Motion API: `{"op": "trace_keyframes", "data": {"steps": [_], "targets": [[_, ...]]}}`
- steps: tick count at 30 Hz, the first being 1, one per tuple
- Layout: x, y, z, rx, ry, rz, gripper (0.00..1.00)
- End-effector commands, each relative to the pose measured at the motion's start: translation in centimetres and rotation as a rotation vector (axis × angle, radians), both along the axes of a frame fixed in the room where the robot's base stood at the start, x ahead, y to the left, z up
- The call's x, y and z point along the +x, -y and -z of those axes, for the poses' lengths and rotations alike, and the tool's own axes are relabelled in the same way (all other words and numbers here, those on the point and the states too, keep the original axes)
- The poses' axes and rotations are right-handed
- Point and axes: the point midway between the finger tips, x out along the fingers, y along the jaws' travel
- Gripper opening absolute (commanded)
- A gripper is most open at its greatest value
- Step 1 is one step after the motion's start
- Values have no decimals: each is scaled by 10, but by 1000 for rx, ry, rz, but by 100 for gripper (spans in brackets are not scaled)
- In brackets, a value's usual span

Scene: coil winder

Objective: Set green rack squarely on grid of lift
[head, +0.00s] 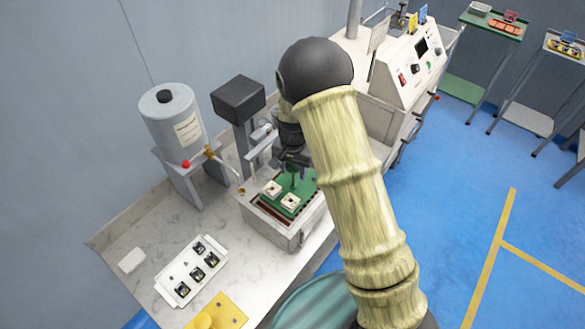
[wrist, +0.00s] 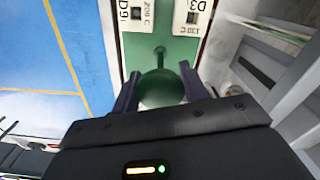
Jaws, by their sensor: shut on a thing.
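The green rack (head: 307,186) carries white square blocks and is over the tank-like box (head: 290,238) on the bench. A reddish-brown slotted grid (head: 266,214) shows along the rack's near and left edges. I cannot tell whether the rack touches the grid or hangs just above it. My gripper (head: 292,164) is above the rack, partly hidden by my arm. In the wrist view my gripper (wrist: 160,88) is shut on the rack's round green knob (wrist: 160,90), one finger on each side. Two labelled white blocks, D9 (wrist: 136,15) and D3 (wrist: 194,16), show on the rack (wrist: 165,45).
A grey cylinder tank (head: 172,125) with a brass tap stands left of a dark-headed column (head: 238,98). A white tray (head: 190,270) with dark parts and a yellow pad (head: 222,312) lie on the marble bench. A white control machine (head: 405,65) stands behind right.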

Motion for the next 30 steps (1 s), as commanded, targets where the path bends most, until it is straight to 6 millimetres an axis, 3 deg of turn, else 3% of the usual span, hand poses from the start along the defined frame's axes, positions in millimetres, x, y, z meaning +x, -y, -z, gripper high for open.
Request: {"op": "trace_keyframes", "data": {"steps": [30], "targets": [[0,0,16,1,1,0,0]]}}
